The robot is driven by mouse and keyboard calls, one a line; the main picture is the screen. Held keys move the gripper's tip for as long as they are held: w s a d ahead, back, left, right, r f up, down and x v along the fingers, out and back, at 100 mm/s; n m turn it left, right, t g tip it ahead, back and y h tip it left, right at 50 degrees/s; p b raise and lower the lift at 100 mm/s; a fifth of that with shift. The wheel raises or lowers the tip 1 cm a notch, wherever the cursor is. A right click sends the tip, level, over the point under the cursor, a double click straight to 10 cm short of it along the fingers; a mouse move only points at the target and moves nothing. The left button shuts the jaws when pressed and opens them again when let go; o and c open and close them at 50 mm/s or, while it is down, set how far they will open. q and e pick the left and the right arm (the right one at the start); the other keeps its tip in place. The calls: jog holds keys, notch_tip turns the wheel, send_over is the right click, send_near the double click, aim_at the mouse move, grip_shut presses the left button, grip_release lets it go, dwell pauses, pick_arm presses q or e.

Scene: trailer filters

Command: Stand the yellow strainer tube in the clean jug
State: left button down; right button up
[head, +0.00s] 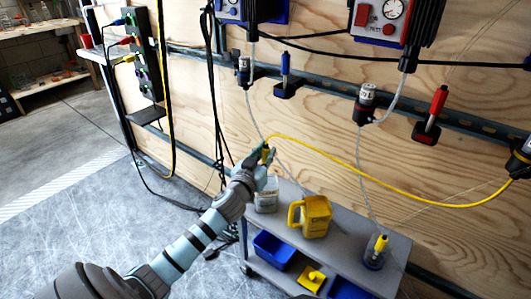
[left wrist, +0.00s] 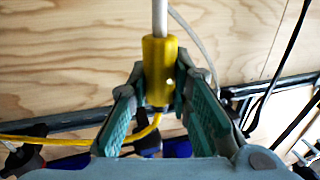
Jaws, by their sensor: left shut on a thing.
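My left gripper (head: 264,158) is shut on the yellow strainer tube (left wrist: 160,58), which shows between the green fingers in the left wrist view. A yellow jug (head: 315,216) with a handle and lettering too small to read stands to the right. I cannot tell which jug is the clean one. My right gripper is not in view.
Another clear jar (head: 375,260) with a yellow strainer inside stands at the right of the cart (head: 345,235). A blue bin (head: 273,249) sits on the lower shelf. A yellow cable (head: 370,171) hangs across the plywood wall. Pumps (head: 395,20) hang above.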

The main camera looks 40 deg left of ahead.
pick_arm(q)
jog(key=shift+f, duration=0.15)
jog(key=c, duration=1.4)
grip_release()
jog(key=v, duration=1.2)
